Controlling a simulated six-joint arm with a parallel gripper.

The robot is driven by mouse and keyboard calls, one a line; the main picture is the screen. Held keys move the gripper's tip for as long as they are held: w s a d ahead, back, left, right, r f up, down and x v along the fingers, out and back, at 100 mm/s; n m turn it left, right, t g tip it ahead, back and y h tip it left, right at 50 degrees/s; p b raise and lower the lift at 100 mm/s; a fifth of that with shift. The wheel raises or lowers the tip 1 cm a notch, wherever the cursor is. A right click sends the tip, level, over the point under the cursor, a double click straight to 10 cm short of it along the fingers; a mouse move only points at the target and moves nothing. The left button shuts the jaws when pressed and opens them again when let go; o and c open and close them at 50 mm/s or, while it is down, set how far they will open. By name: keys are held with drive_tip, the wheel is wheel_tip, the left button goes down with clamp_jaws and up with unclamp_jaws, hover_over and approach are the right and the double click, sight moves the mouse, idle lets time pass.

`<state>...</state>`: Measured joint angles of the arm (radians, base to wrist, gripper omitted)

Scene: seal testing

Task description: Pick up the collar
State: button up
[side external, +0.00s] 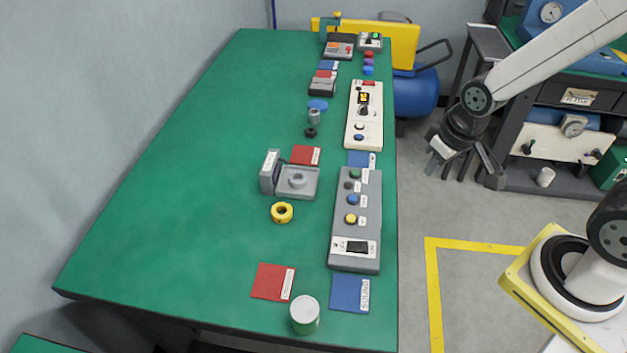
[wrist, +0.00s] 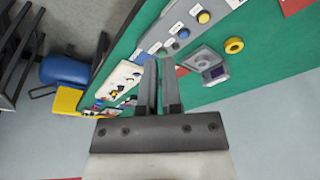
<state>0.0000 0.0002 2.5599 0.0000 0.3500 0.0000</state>
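A yellow ring (side external: 282,212), which looks like the collar, lies flat on the green table just in front of a grey fixture. It also shows in the wrist view (wrist: 234,45), near the upper right. My gripper (side external: 433,166) hangs in the air right of the table's edge, well apart from the ring. Its two fingers (wrist: 160,62) show in the wrist view with a narrow gap between them and nothing held.
The grey fixture (side external: 310,191) with a raised lid stands behind the ring. A grey button panel (side external: 340,235) lies to its right, with a white panel (side external: 354,128) behind. A white-topped can (side external: 305,310) stands near the front. The table's left side (side external: 180,190) is clear.

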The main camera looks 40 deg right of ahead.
drive_tip(key=o, duration=1)
drive_tip(key=shift+c, duration=0.2)
drive_tip(key=w+a+f+m+g+y, duration=0.1)
drive_tip(key=w+a+f+m+y, duration=0.9)
drive_tip(key=m, duration=0.6)
drive_tip(key=w+d+f+m+t, duration=0.1)
drive_tip(key=w+f+m+t, duration=0.1)
drive_tip(key=w+m, duration=0.1)
drive_tip(key=w+d+f+m+t, duration=0.1)
drive_tip(key=w+f+m+t, duration=0.1)
drive_tip(key=w, duration=0.3)
drive_tip(key=w+d+f+m+t, duration=0.1)
drive_tip(key=w+f+m+t, duration=0.1)
drive_tip(key=w+m+t, duration=0.1)
drive_tip(key=shift+w+d+m, duration=0.2)
drive_tip(key=shift+w+m, duration=0.25)
drive_tip(key=shift+m, duration=0.55)
drive_tip(key=shift+w+d+f+m+t, duration=0.35)
drive_tip(key=shift+w+d+m+t, duration=0.05)
drive_tip(key=shift+w+m+t, duration=0.1)
